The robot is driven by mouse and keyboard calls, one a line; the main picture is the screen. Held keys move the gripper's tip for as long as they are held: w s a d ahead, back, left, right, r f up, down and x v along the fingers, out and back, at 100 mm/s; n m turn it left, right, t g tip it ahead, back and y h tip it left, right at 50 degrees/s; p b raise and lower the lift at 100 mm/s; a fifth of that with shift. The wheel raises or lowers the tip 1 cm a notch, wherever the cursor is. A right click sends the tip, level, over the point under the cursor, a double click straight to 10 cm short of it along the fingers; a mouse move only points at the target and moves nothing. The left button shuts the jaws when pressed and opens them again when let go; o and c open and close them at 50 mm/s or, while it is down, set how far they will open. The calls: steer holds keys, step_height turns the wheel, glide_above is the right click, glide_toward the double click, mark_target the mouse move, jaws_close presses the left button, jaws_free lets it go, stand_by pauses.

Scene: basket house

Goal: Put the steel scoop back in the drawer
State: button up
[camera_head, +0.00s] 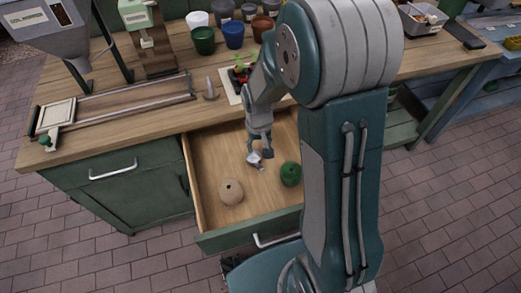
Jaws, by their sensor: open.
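The drawer (212,158) under the wooden bench is pulled open, its green front towards me. My gripper (259,152) points down into the drawer, with its fingers apart. A small shiny metal piece, which looks like the steel scoop (254,159), is at the fingertips, over the drawer floor. It is partly hidden by the fingers, and I cannot tell whether it touches the floor. A beige twine ball (231,192) lies in the drawer's front left, and a green twine ball (290,174) lies to the right of the scoop.
On the bench stand several pots, including a blue one (233,35) and a dark green one (203,40). A seedling (240,66) sits on a pale mat behind my gripper. A metal frame (120,105) and a grey cone (210,89) are on the left. My arm hides the drawer's right side.

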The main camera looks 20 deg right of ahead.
steer(key=s+r+t, duration=0.1)
steer(key=s+r, duration=0.2)
steer(key=r, duration=0.4)
steer(key=s+r+t, duration=0.2)
steer(key=r, duration=0.5)
steer(key=s+r+t, duration=0.2)
steer(key=s+r, duration=0.8)
steer(key=s, duration=0.2)
steer(key=shift+t, duration=0.3)
